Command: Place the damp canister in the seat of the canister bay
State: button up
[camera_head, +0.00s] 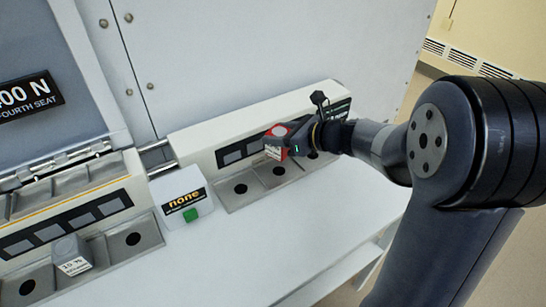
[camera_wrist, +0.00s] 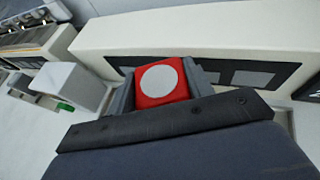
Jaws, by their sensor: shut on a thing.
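My gripper (camera_head: 287,146) is shut on a red canister (camera_head: 273,150) with a pale round patch on top and a white label too small to read. In the wrist view the red canister (camera_wrist: 163,83) sits between two grey jaws. It appears held above the seat plate (camera_head: 257,197) of the right-hand bay (camera_head: 205,139), near its middle and right seats; the exact gap cannot be told. This plate has round dark seats, with the left one (camera_head: 240,188) and middle one (camera_head: 279,170) uncovered. A grey canister (camera_head: 70,250) labelled "10 %" stands on the left-hand bay's plate.
A white box (camera_head: 181,198) with a "none" display and a green button (camera_head: 190,215) stands between the bays. An open lid (camera_head: 40,120) rises at the far left. A grey wall (camera_head: 270,50) stands behind. The white bench front (camera_head: 300,235) is clear.

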aim_at(279, 152)
notch_tip(279, 152, down, 6)
jog(key=shift+f+b, duration=0.25)
jog(key=shift+b, duration=0.2)
jog(key=shift+f, duration=0.1)
jog(key=o, duration=1)
jog(key=shift+o, duration=0.2)
jog(key=shift+r, duration=0.2)
jog(key=v, duration=1.2)
